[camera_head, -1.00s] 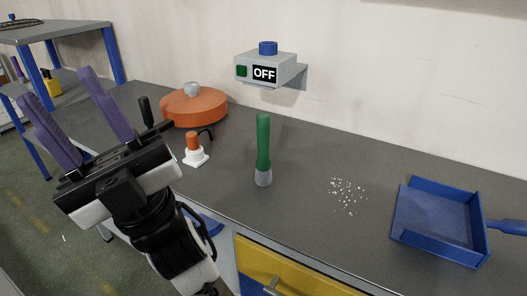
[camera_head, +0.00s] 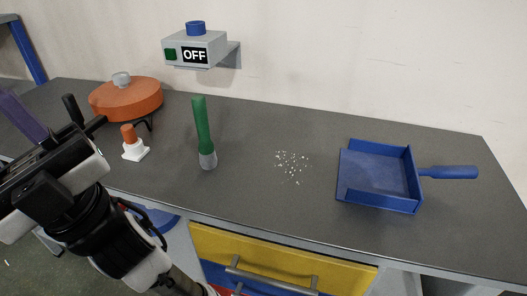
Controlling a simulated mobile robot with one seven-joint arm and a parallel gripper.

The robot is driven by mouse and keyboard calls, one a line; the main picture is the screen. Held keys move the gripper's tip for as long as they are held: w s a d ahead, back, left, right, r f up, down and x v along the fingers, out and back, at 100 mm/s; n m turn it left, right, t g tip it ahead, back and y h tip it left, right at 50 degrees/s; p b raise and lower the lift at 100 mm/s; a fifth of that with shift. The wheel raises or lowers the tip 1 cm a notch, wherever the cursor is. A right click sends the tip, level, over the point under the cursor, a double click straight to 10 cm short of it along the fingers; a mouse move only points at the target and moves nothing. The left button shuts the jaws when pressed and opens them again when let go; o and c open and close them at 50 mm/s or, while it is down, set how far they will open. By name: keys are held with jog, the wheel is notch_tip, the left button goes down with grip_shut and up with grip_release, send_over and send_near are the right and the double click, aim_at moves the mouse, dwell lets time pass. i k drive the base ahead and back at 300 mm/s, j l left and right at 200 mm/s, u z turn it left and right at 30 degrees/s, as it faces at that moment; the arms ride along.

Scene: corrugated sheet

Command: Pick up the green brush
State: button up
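The green brush (camera_head: 203,129) stands upright on the dark worktop, left of the middle, with its green handle up and a grey bristle end at the bottom. Nothing hides it. My gripper (camera_head: 10,118) is at the left edge of the picture, to the left of the brush and well apart from it. One purple finger shows, pointing up and left; the other finger is cut off by the edge, so its opening cannot be judged from this frame alone.
A blue dustpan (camera_head: 378,176) lies at the right, with white crumbs (camera_head: 292,163) to its left. A grey OFF switch box (camera_head: 195,49) is on the wall.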

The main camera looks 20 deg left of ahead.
aim_at(208, 157)
jog(key=j+z, duration=0.15)
jog(key=z, duration=0.2)
jog(key=j+z, duration=0.15)
jog(key=z, duration=0.15)
jog(key=k+j+z, duration=0.15)
jog(key=j, duration=0.2)
jog(key=j+z, duration=0.15)
jog(key=j, duration=0.15)
jog(key=k+j+z, duration=0.15)
jog(key=k+j, duration=0.15)
jog(key=j, duration=0.2)
jog(key=k+j, duration=0.15)
jog(key=j, duration=0.25)
jog(key=k+j, duration=0.15)
jog(key=j, duration=0.2)
jog(key=k+j+z, duration=0.1)
jog(key=j, duration=0.25)
jog(key=i, duration=0.5)
